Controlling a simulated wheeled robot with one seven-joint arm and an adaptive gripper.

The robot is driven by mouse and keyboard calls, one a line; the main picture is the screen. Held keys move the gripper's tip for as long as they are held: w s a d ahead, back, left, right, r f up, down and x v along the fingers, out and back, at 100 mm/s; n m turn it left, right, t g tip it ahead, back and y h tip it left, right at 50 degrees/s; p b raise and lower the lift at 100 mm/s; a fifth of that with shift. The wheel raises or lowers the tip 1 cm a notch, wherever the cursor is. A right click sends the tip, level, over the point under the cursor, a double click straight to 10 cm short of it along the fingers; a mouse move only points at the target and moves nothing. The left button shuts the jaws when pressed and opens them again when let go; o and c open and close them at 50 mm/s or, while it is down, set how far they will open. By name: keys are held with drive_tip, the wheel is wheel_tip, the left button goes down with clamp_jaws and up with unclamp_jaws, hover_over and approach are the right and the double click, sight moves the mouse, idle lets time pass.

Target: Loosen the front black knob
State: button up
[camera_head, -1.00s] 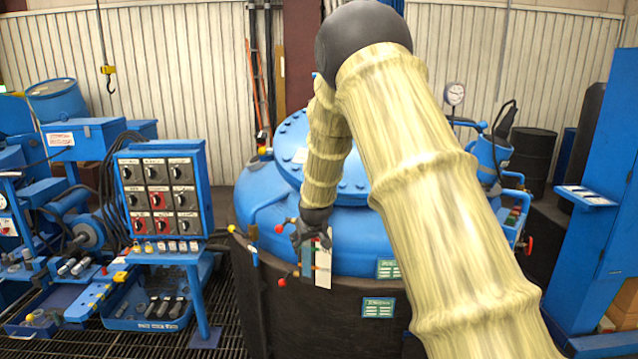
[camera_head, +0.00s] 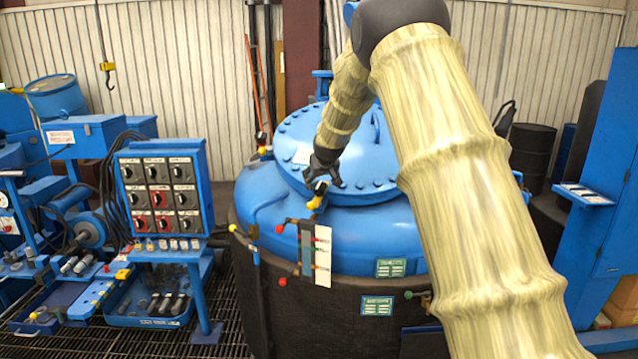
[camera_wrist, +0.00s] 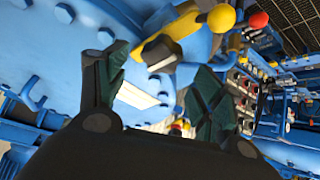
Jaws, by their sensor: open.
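The front black knob (camera_head: 320,187) shows as a small dark part by a yellow fitting (camera_head: 316,202) at the front rim of the furnace lid (camera_head: 350,195). In the wrist view the knob (camera_wrist: 158,48) is a dark piece beside the yellow fitting, just beyond and between my fingertips. My gripper (camera_head: 323,181) is open at the lid's front rim, right above the fitting. In the wrist view my gripper (camera_wrist: 162,72) has its two dark green fingers spread apart, with nothing held. I cannot tell whether a finger touches the knob.
A valve panel with a white strip (camera_head: 323,256) and red-balled levers (camera_head: 282,282) stands below my gripper. A switch box (camera_head: 160,195) stands to the left. Another black knob (camera_head: 261,136) is at the lid's left edge. Lid bolts (camera_wrist: 64,13) are close by.

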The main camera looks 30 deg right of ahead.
sight(319, 184)
drive_tip(key=shift+p+x, duration=1.05)
drive_tip(key=shift+x, duration=1.7)
drive_tip(key=c, duration=1)
